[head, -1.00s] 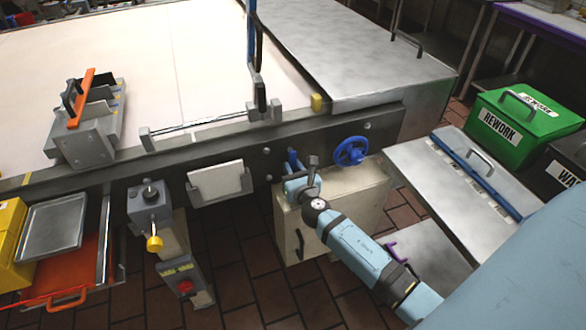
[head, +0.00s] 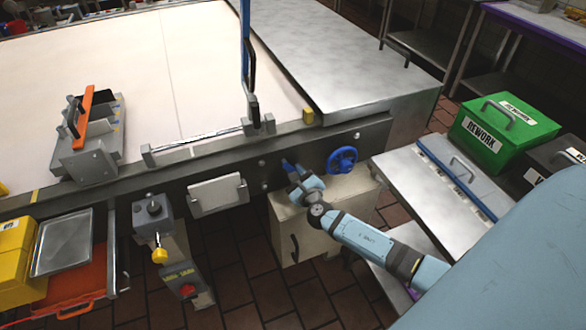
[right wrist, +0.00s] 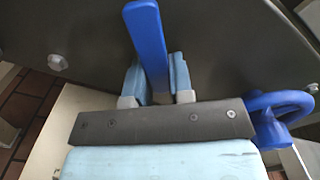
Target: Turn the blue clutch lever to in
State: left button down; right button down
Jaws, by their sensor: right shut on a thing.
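The blue clutch lever (head: 286,165) sticks out from the dark side panel of the machine, left of the blue handwheel. In the head view its free end leans up and to the left. My right gripper (head: 295,178) is at the lever, its arm coming in from the lower right. In the right wrist view the lever (right wrist: 148,38) runs between the two light blue fingers of the right gripper (right wrist: 158,84), which is shut on it. The lever's lower part is hidden between the fingers. Any in/out marking is not readable. My left gripper is not in view.
The blue handwheel (head: 342,160) sits close to the right of the gripper; it also shows in the right wrist view (right wrist: 275,112). A beige cabinet (head: 285,228) stands below. A green REWORK bin (head: 503,133) is at right.

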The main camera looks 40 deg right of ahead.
jog(key=shift+d+r+n+p, duration=0.2)
jog(key=shift+r+n+p, duration=0.2)
jog(key=shift+n+p, duration=0.1)
jog(key=shift+s+d+r+n+p, duration=0.1)
jog(key=shift+d+r+n+p, duration=0.15)
jog(key=shift+n+p, duration=0.45)
jog(key=shift+d+n+p, duration=0.1)
jog(key=shift+n+p, duration=0.45)
jog(key=shift+n, duration=0.05)
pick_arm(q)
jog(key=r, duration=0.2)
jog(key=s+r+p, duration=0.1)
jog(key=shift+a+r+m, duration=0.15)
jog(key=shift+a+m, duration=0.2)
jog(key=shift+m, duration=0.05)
pick_arm(e)
jog(key=shift+s+d+r+n, duration=0.1)
jog(key=shift+r+n, duration=0.05)
jog(key=shift+n, duration=0.25)
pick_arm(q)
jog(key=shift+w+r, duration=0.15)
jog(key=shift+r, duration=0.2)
pick_arm(e)
jog(key=c, duration=1)
grip_release()
